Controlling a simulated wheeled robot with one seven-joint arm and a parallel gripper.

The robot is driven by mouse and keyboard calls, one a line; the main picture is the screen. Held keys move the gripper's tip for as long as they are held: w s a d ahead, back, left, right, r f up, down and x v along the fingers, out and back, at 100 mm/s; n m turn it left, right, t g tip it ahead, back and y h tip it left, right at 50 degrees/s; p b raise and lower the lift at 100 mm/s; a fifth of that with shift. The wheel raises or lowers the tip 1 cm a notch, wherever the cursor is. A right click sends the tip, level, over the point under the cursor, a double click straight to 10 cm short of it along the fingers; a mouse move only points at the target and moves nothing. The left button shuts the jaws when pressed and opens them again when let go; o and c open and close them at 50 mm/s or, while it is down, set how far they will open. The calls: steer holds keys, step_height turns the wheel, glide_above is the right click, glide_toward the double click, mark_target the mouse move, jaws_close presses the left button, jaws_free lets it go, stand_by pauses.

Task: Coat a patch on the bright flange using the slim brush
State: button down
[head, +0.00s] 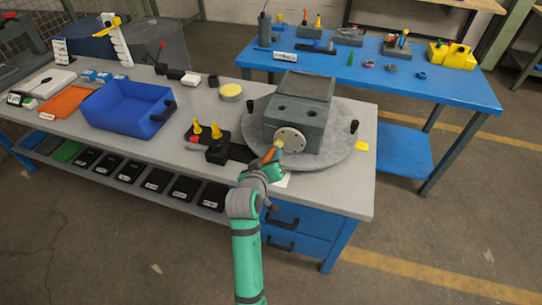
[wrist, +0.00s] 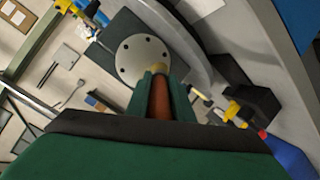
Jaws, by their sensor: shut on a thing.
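The bright flange (head: 290,139) is a pale round disc with bolt holes on the front face of a dark grey housing (head: 300,98). It also shows in the wrist view (wrist: 143,60). My gripper (head: 270,157) is at the flange's front left, shut on the slim brush (wrist: 160,98), which has a reddish-brown handle. The brush's pale tip (head: 279,144) lies over the lower left of the flange. I cannot tell whether the tip touches the face. No coated patch can be made out.
The housing stands on a round grey turntable (head: 343,149) with dark knobs. A black holder (head: 216,152) with yellow-topped items stands to its left, beyond it a blue bin (head: 122,108). A yellow-topped round tin (head: 231,91) stands behind. A blue table (head: 350,74) is at the back.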

steer(key=d, duration=0.1)
steer(key=s+d, duration=0.1)
steer(key=d, duration=0.1)
steer(key=shift+s+d, duration=0.1)
steer(key=shift+s, duration=0.05)
steer(key=shift+s+d, duration=0.5)
steer(key=shift+d, duration=1.45)
steer(key=shift+w+a, duration=0.4)
steer(key=shift+a, duration=0.9)
steer(key=shift+w+a, duration=0.45)
steer(key=shift+a, duration=0.9)
steer(key=shift+w+a, duration=0.4)
steer(key=shift+a, duration=0.9)
steer(key=shift+d+r, duration=0.1)
steer(key=shift+r, duration=0.75)
steer(key=shift+s+d, duration=0.3)
steer(key=shift+d, duration=0.75)
steer(key=shift+s+d, duration=0.25)
steer(key=shift+d, duration=0.75)
